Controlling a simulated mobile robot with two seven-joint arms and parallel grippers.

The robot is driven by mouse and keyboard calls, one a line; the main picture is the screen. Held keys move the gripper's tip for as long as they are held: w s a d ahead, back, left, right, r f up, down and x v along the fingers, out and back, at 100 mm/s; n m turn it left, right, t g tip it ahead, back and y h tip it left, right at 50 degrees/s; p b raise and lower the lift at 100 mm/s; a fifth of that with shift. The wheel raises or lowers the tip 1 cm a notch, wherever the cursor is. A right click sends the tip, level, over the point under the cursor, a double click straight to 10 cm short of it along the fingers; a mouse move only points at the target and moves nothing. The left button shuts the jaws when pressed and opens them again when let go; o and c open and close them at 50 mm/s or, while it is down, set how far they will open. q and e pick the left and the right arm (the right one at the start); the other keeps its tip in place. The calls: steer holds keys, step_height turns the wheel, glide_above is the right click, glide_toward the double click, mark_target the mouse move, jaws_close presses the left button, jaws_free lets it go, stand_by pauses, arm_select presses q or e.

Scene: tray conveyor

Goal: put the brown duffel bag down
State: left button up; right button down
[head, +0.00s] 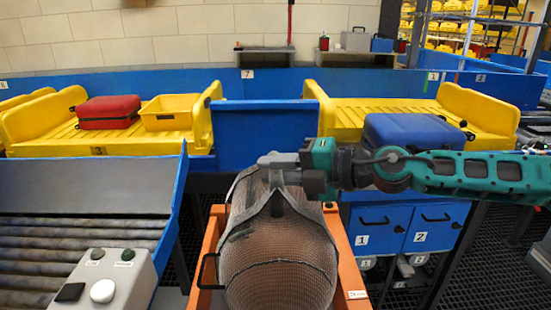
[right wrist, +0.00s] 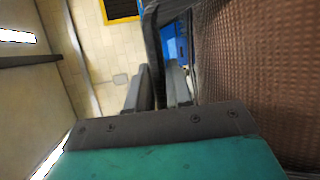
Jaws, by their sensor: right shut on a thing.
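The brown duffel bag (head: 280,265) is at the lower middle of the head view, with dark straps over a ribbed brown body. My right gripper (head: 277,170) is at the top of the bag, shut on its dark handle strap. In the right wrist view the gripper fingers (right wrist: 158,92) close around the strap (right wrist: 152,45), and the bag's side (right wrist: 260,70) fills the right. The bag is over an orange frame (head: 352,278); whether it rests there or hangs cannot be told. My left gripper is not in view.
A yellow tray (head: 105,148) behind left holds a red suitcase (head: 108,112) and a yellow bin (head: 168,113). A yellow tray (head: 348,112) behind right holds a blue suitcase (head: 412,131). A roller conveyor (head: 75,245) and button box (head: 105,280) are at left. Blue drawers (head: 376,228) stand at right.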

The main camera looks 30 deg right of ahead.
steer(key=shift+a+f, duration=0.1)
steer(key=shift+f, duration=2.05)
steer(key=shift+f+b, duration=1.15)
steer(key=shift+f, duration=3.6)
steer(key=c, duration=1.4)
jaws_free()
steer(key=shift+f, duration=0.25)
steer(key=shift+c, duration=0.2)
steer(key=o, duration=0.4)
steer(key=shift+r, duration=0.15)
